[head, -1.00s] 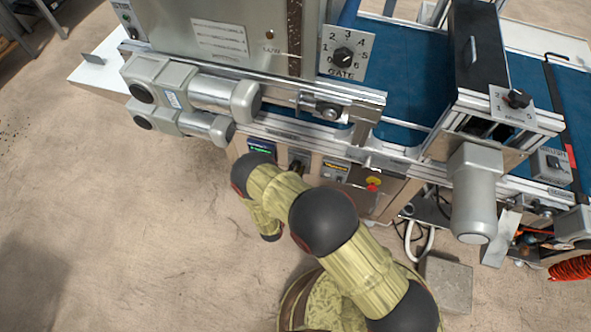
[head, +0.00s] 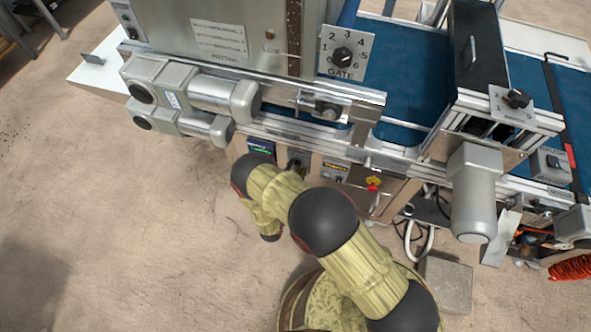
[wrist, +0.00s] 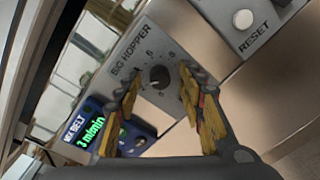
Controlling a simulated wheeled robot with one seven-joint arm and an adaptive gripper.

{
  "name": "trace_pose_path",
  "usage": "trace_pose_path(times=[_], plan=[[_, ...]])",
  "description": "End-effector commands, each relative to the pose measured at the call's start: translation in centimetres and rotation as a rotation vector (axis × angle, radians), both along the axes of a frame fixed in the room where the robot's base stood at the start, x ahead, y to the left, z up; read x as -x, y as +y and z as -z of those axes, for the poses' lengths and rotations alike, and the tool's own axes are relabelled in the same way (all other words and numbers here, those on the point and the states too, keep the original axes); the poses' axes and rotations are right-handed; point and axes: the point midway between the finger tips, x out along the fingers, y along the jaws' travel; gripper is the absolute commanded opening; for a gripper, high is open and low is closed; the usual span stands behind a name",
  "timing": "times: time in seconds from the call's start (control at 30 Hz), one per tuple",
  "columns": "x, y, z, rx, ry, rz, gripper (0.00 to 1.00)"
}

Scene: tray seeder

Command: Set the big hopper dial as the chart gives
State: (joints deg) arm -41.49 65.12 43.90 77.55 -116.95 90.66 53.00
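The big hopper dial (wrist: 158,76) is a small dark round knob on a grey plate (wrist: 122,74) lettered BIG HOPPER in the wrist view. Numbers ring it, but its exact setting is too small to read. My gripper (wrist: 160,88) is open, with one yellow-and-grey finger on each side of the knob in the picture. I cannot tell whether either finger touches it. In the head view my arm hides the gripper. A white printed sheet (head: 218,40) is on the machine's upper panel; its text is too small to read, and I cannot tell whether it is the chart.
A green-lit MIX BELT display (wrist: 88,134) sits left of the dial plate, and a white RESET button (wrist: 243,19) lies at upper right. In the head view, a GATE dial (head: 343,54) is above and grey motors (head: 205,95) stick out at left. Open floor lies in front.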

Motion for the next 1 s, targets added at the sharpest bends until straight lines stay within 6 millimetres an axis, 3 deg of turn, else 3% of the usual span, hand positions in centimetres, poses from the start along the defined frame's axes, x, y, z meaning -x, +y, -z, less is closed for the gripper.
trace_pose_path(times=[0.17,0.7,1.0], plan=[[1.0,0.5,0.0,0.002,0.001,-0.002,0.39],[9.6,4.0,-0.4,0.0,0.001,-0.004,0.39],[11.1,4.4,-0.4,0.0,0.001,0.001,0.39]])
